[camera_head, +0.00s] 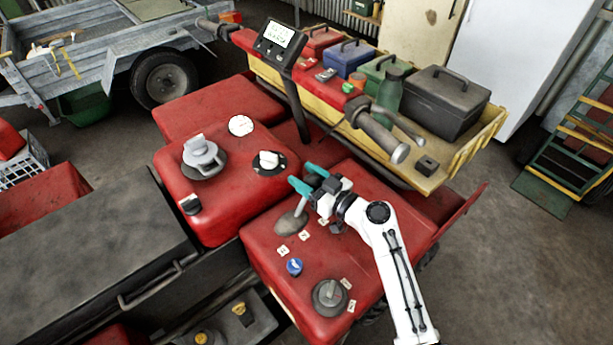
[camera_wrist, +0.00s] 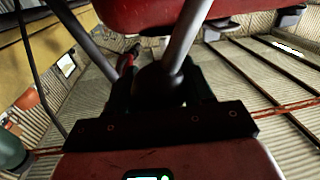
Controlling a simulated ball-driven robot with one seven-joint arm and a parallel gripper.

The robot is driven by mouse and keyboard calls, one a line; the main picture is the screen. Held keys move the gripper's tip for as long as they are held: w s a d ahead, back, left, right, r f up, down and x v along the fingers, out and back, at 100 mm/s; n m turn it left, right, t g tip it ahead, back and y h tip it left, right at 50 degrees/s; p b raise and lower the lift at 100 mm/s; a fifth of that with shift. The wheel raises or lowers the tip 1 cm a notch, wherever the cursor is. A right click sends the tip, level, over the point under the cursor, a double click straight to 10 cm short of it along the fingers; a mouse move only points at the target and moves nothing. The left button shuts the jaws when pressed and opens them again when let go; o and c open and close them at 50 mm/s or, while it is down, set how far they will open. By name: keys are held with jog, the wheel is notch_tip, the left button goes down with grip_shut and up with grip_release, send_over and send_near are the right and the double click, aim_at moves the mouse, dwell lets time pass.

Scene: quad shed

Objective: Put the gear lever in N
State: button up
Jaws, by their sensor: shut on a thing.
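The gear lever (camera_head: 299,207) rises from a grey boot on the red quad body, its shaft leaning to the upper right. My gripper (camera_head: 308,180), with teal fingers, is shut on the top of the lever. In the wrist view, the lever's grey shaft (camera_wrist: 187,42) runs up from a dark knob (camera_wrist: 158,88) between the dark jaws.
The handlebar (camera_head: 378,130) and a yellow tray with toolboxes stand behind.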

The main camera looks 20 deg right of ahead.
grip_shut()
jog(key=s+a+r+n+b, duration=0.1)
jog(key=s+a+n+b, duration=0.1)
jog(key=a+n+b, duration=0.2)
jog(key=shift+a+r+n+g+h+b, duration=0.35)
jog(key=shift+a+n, duration=0.45)
jog(key=shift+a, duration=0.45)
jog(key=shift+s, duration=0.1)
jog(key=o, duration=0.7)
grip_release()
